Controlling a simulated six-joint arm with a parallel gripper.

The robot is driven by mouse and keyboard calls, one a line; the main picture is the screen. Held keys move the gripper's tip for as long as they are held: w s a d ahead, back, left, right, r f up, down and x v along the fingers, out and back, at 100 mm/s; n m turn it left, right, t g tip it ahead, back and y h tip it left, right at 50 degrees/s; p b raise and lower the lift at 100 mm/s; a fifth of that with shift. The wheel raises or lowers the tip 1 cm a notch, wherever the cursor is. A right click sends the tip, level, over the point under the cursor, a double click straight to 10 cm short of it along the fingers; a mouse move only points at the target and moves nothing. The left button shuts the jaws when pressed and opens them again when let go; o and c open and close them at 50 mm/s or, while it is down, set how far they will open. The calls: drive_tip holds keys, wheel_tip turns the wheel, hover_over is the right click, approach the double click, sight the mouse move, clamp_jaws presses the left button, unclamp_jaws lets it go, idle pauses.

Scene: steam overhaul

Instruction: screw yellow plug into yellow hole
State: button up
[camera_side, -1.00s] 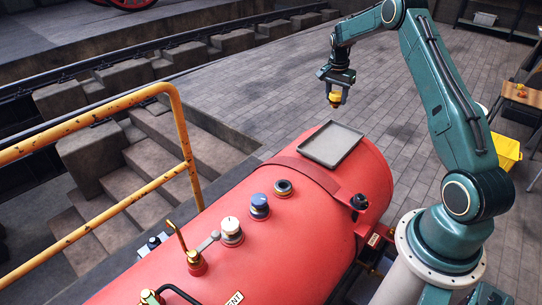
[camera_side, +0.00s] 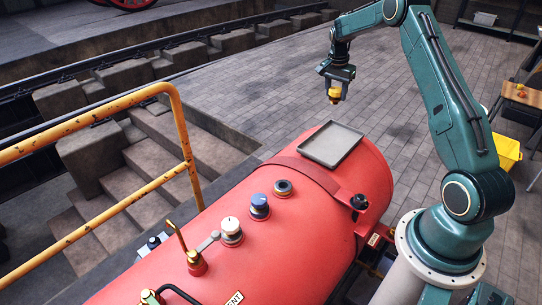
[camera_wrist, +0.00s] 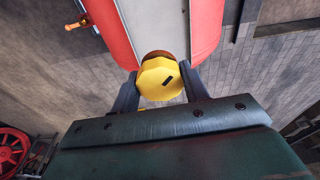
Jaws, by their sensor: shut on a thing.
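The yellow plug (camera_side: 335,94) hangs below my gripper (camera_side: 336,87), which is shut on it. In the wrist view the plug's faceted yellow head (camera_wrist: 160,80), with a dark mark, sits between the two fingers of my gripper (camera_wrist: 160,92). Plug and gripper are in the air above and beyond the far end of the red boiler (camera_side: 270,245), clear of it. An open dark-ringed hole (camera_side: 283,188) with a brassy inside is on the boiler top; I cannot tell for certain that it is the yellow one. The hole is not seen in the wrist view.
A grey tray (camera_side: 331,146) lies on the boiler's far end. A dark knob (camera_side: 359,202) is at the right. A yellow railing (camera_side: 150,95) is at left.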

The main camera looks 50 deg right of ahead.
drive_tip(key=a+f+n, duration=0.3)
drive_tip(key=a+f, duration=0.3)
drive_tip(key=a, duration=0.8)
drive_tip(key=a+f+n+t, duration=0.1)
drive_tip(key=a+f+n, duration=0.2)
drive_tip(key=a, duration=1.2)
wheel_tip(320, 180, down, 3)
drive_tip(key=shift+r, duration=0.1)
drive_tip(key=shift+s+a+f, duration=0.1)
drive_tip(key=shift+f, duration=0.1)
drive_tip(key=shift+f, duration=2.45)
drive_tip(key=shift+f, duration=1.35)
drive_tip(key=o, duration=1.1)
drive_tip(key=shift+o, duration=0.2)
drive_tip(key=shift+c, duration=0.9)
